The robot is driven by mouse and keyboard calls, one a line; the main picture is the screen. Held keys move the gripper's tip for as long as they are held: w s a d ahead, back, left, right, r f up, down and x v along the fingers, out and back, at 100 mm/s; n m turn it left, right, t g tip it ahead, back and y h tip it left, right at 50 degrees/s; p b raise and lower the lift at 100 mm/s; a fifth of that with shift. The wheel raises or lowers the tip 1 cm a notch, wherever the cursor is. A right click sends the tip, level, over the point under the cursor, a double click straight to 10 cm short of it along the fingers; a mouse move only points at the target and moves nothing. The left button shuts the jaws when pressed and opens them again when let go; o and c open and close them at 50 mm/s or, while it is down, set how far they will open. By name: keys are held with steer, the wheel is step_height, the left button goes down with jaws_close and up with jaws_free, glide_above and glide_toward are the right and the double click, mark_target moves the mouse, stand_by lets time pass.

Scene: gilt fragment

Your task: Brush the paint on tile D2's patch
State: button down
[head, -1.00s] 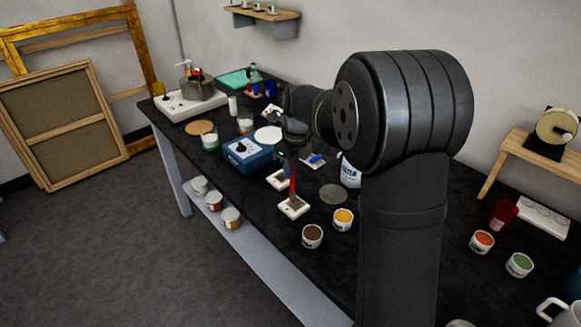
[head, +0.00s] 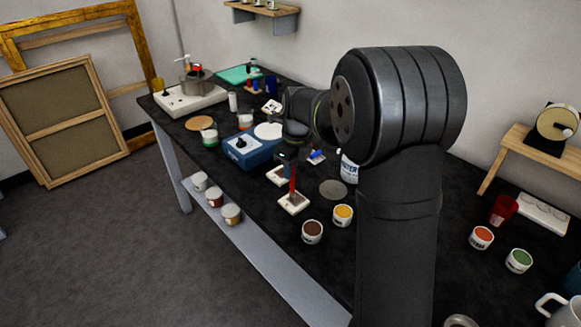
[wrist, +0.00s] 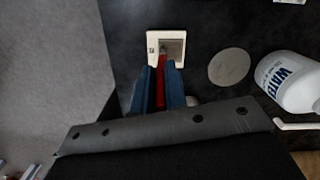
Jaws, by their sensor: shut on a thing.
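My gripper (wrist: 159,90) is shut on a red-handled brush (wrist: 160,75), seen between its blue fingers in the wrist view. In the head view the red brush (head: 293,180) points down at a white tile (head: 294,203). The same tile (wrist: 152,50) lies ahead of the fingers in the wrist view, with a grey-brown patch (wrist: 172,48) on it. The brush tip is over the patch's left edge; I cannot tell whether it touches. The tile's label is too small to read. A second pale tile (head: 277,175) lies behind it, partly hidden by my gripper.
Open brown (head: 312,231) and yellow (head: 343,215) paint pots stand in front, close to the tile. A grey disc (head: 333,189) and a white water bottle (head: 349,168) are to the right. A blue box (head: 250,150) stands behind left. The table's front edge is near.

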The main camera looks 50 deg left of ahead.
steer(key=shift+r, duration=0.1)
stand_by(3.9)
steer(key=shift+r, duration=0.1)
